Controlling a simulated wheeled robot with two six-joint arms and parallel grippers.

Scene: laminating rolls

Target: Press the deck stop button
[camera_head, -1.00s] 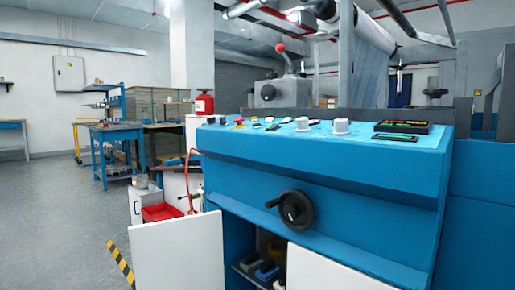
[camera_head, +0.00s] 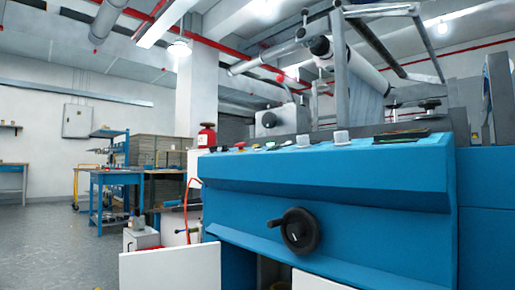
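The blue machine console (camera_head: 330,185) fills the right half of the head view. Its top deck is seen at a very shallow angle, with a row of small controls along it. A small red button with a yellow base (camera_head: 240,146) sits near the deck's left end; it looks like a stop button, but its label cannot be read. Two pale knobs, one of them the right knob (camera_head: 342,137), stand further right, beside a dark display panel (camera_head: 402,135). Neither of my grippers shows in the view.
A black handwheel (camera_head: 299,231) sticks out from the console's front. An open white cabinet door (camera_head: 170,269) stands below left. A red canister (camera_head: 206,136) and a blue workbench (camera_head: 117,178) are behind to the left. The grey floor (camera_head: 50,235) at left is clear.

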